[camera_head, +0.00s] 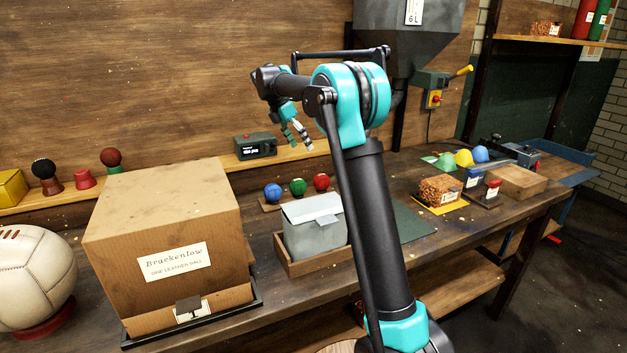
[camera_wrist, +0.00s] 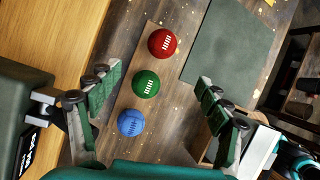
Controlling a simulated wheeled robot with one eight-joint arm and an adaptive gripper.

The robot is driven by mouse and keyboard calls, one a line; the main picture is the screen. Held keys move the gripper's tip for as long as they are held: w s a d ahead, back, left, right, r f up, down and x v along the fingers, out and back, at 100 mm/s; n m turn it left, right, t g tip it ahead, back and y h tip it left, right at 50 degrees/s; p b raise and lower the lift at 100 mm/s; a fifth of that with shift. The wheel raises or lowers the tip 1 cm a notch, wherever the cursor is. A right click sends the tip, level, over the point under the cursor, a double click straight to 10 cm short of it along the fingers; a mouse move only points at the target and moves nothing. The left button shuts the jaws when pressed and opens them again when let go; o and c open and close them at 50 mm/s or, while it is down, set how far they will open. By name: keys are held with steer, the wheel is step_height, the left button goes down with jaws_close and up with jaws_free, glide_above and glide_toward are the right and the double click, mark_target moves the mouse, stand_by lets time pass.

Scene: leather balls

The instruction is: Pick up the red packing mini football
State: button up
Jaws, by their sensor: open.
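The red mini football (camera_head: 321,182) sits at the right end of a row of three on a small wooden strip on the bench. The green ball (camera_head: 298,187) is in the middle and the blue ball (camera_head: 273,193) at the left. In the wrist view the red ball (camera_wrist: 162,42) is at the top, with the green ball (camera_wrist: 146,84) and blue ball (camera_wrist: 131,122) below it. My gripper (camera_head: 297,133) hangs above the row. In the wrist view my gripper (camera_wrist: 155,92) is open and empty, its fingers on either side of the row. The red ball lies beyond the fingertips.
A grey box (camera_head: 314,228) in a wooden tray stands in front of the balls. A large cardboard box (camera_head: 165,240) is at left. A dark device (camera_head: 255,146) stands on the shelf behind. A green mat (camera_head: 412,222) lies right of the balls.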

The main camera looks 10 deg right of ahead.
mark_target(318, 175)
steer(key=x, duration=1.1)
steer(key=shift+d+f, duration=0.1)
steer(key=shift+f, duration=0.25)
steer(key=shift+d+x, duration=0.1)
steer(key=shift+x, duration=1.25)
steer(key=shift+d+x, duration=0.15)
steer(key=shift+x, duration=1.2)
steer(key=shift+s+r, duration=0.1)
steer(key=shift+s, duration=0.1)
steer(key=c, duration=1.3)
steer(key=shift+r, duration=0.1)
